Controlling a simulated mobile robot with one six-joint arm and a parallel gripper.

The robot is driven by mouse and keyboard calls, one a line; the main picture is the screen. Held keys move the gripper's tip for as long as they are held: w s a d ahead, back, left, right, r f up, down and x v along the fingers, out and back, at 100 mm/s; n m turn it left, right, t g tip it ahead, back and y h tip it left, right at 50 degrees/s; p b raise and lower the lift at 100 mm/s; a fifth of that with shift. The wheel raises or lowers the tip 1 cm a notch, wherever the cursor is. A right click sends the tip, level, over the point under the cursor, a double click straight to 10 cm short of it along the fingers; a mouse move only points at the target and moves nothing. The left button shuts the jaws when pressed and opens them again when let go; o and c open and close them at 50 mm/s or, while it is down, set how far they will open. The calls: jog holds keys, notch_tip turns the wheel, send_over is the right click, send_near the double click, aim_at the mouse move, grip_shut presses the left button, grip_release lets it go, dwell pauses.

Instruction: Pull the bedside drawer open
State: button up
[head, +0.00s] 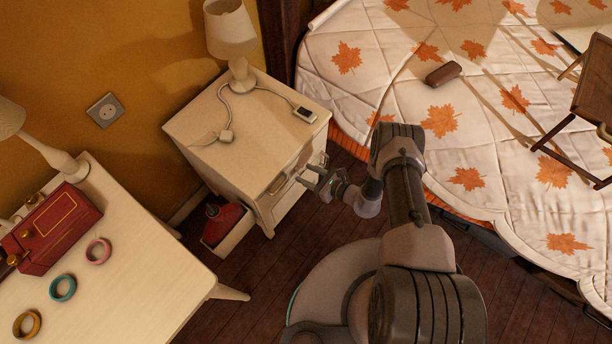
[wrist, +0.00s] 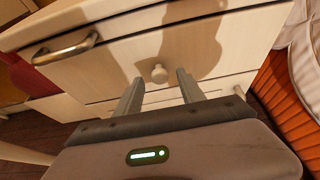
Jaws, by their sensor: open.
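The pale bedside cabinet (head: 235,135) stands between the wall and the bed. In the wrist view its front (wrist: 120,70) fills the upper part and looks closed. A metal bar handle (wrist: 65,47) is at the upper left of this front. A round pale knob (wrist: 159,73) is near the middle. My gripper (head: 314,172) is beside the cabinet front in the head view. In the wrist view my gripper (wrist: 160,80) is open, with one finger on each side of the knob. Whether the fingers touch it I cannot tell.
A lamp (head: 231,40) and a small device (head: 304,114) with a cable stand on the cabinet. A white box (head: 240,231) with a red object (head: 224,217) is on the floor at its left. The quilted bed (head: 470,120) is close on the right, a table (head: 130,270) at left.

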jog(key=shift+w+a+f, duration=0.1)
jog(key=shift+w+a, duration=0.2)
jog(key=shift+a, duration=0.05)
grip_shut()
dwell(1.2)
